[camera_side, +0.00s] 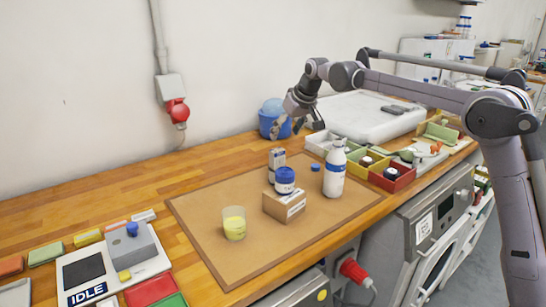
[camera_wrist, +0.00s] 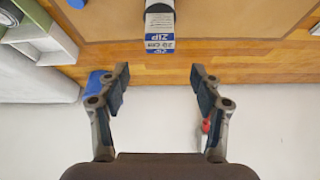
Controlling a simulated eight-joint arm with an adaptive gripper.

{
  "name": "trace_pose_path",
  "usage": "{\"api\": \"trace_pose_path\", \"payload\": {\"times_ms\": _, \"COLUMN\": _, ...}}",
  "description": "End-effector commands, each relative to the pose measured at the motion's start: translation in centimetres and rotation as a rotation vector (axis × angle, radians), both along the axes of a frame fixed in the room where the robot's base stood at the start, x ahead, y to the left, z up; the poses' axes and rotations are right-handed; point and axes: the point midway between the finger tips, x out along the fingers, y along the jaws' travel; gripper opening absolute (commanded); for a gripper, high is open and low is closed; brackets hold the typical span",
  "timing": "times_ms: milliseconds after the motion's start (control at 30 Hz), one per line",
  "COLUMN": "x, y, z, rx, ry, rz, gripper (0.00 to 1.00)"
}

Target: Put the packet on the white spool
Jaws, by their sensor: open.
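The packet, a small white and grey carton, stands upright toward the back of the brown mat in the side view (camera_side: 277,158). In the wrist view the packet (camera_wrist: 160,44) shows its blue "20 cm ZIP" print at the top edge. A blue-and-white round piece (camera_side: 285,181) sits on a cardboard box in front of it. A tall white bottle-shaped thing (camera_side: 334,168) stands to the right. I cannot tell for certain which thing is the white spool. My gripper (camera_side: 286,128) is open and empty, above and behind the packet; its fingers also show in the wrist view (camera_wrist: 160,88).
The cardboard box (camera_side: 284,206) and a clear cup with yellow contents (camera_side: 234,223) stand on the mat (camera_side: 205,205). A blue tub (camera_side: 271,124) is near the wall. Bins (camera_side: 391,178) lie at right, a grey device (camera_side: 125,247) at left. The mat's left part is clear.

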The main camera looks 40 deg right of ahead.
Motion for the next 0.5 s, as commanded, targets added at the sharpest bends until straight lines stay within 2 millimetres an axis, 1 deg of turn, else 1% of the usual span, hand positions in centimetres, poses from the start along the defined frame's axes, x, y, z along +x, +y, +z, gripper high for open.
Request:
{"api": "trace_pose_path", "payload": {"times_ms": 100, "x": -0.6, "y": 0.0, "z": 1.1, "rx": 0.000, "ry": 0.000, "rz": 0.000, "gripper": 0.66}}
{"api": "trace_pose_path", "payload": {"times_ms": 267, "x": -1.6, "y": 0.2, "z": 1.8, "rx": 0.000, "ry": -0.002, "rz": 0.001, "gripper": 0.66}}
{"api": "trace_pose_path", "payload": {"times_ms": 367, "x": -3.3, "y": 0.7, "z": 2.4, "rx": -0.001, "ry": -0.007, "rz": 0.005, "gripper": 0.66}}
{"api": "trace_pose_path", "payload": {"times_ms": 467, "x": -6.3, "y": 1.5, "z": 2.9, "rx": -0.002, "ry": -0.014, "rz": 0.010, "gripper": 0.66}}
{"api": "trace_pose_path", "payload": {"times_ms": 500, "x": -7.7, "y": 1.8, "z": 3.0, "rx": -0.004, "ry": -0.017, "rz": 0.012, "gripper": 0.66}}
